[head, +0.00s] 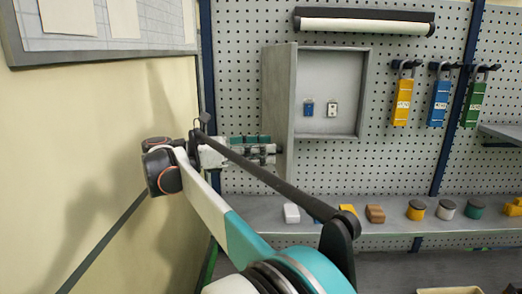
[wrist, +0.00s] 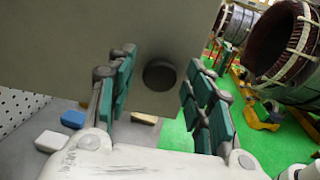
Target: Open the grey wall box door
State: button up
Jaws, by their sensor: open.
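The grey wall box (head: 369,95) hangs on the pegboard in the head view. Its grey door (head: 279,85) stands swung out at the left side, and the inside shows. In the wrist view the door (wrist: 60,40) fills the upper left, with a dark round knob (wrist: 159,74) on its face. My gripper (head: 268,150) is at the lower part of the door. It is open, with its teal fingers (wrist: 157,80) on either side of the knob and visible gaps to it. The knob is hidden in the head view.
A blue item (head: 309,108) and a white item (head: 332,109) are inside the box. A shelf (head: 400,228) below holds several small blocks and round containers. The yellow wall (head: 100,150) is close at left.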

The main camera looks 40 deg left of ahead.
jog(key=shift+r, duration=0.1)
send_near(283, 108)
jog(key=x, duration=0.5)
dwell(0.6)
